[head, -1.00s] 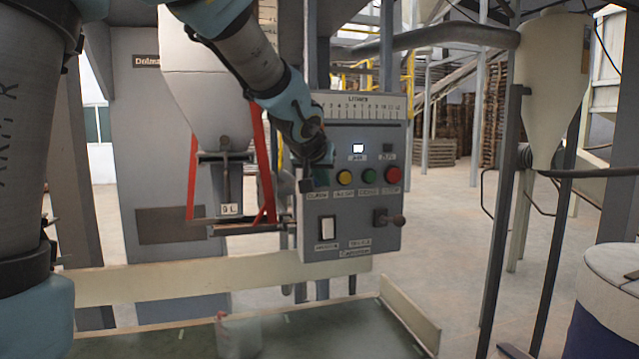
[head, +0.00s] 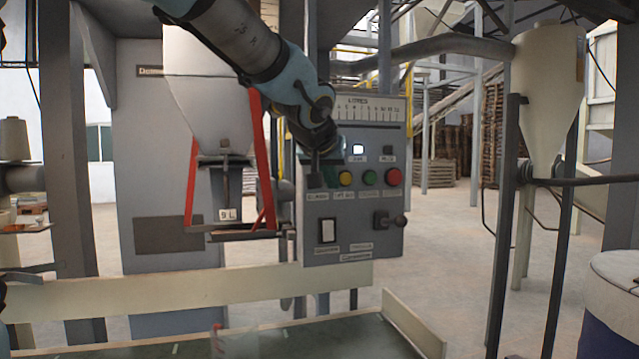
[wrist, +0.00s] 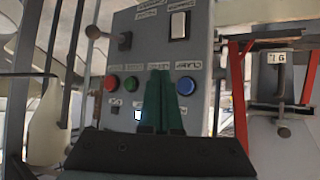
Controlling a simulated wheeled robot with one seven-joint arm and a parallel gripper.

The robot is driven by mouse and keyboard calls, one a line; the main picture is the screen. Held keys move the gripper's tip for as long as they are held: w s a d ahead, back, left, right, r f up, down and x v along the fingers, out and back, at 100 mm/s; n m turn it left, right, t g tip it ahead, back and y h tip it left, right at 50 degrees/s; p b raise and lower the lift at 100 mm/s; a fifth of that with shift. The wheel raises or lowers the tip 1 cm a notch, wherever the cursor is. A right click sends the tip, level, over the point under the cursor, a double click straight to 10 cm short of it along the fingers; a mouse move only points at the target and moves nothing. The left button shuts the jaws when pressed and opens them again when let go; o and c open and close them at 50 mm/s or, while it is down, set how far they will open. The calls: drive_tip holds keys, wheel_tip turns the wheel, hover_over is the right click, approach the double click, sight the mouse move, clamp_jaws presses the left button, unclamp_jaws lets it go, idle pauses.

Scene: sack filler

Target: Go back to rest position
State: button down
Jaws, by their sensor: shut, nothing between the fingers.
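My gripper (head: 328,178) is at the upper left of the grey control panel (head: 352,250), in front of its button row. In the wrist view its two green fingers (wrist: 163,75) are together, with nothing between them. They point at the panel, which appears upside down there. I cannot tell whether the tips touch it. The yellow button (head: 345,178), green button (head: 368,177) and red button (head: 393,176) show to the right of my gripper.
A white square light (head: 358,149) is lit on the panel. Below are a white rocker switch (head: 327,231) and a dark lever (head: 390,220). The hopper (head: 203,105) with red struts hangs left. A blue drum (head: 612,310) stands right. Floor right of the panel is open.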

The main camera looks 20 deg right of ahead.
idle(0.4)
drive_tip(key=w+a+f+n+g+y, duration=0.3)
drive_tip(key=a+f+y, duration=0.2)
drive_tip(key=a+f, duration=1.45)
drive_tip(key=s+a+f+n+g, duration=0.1)
drive_tip(key=s+a+f, duration=0.3)
drive_tip(key=a, duration=0.4)
drive_tip(key=s+a+f+n+g+y, duration=0.1)
drive_tip(key=s+a+f+n+g, duration=0.1)
drive_tip(key=s+a+f, duration=0.3)
drive_tip(key=s+a+g, duration=0.1)
drive_tip(key=s+a, duration=0.1)
drive_tip(key=a, duration=0.1)
drive_tip(key=shift+a+f, duration=0.2)
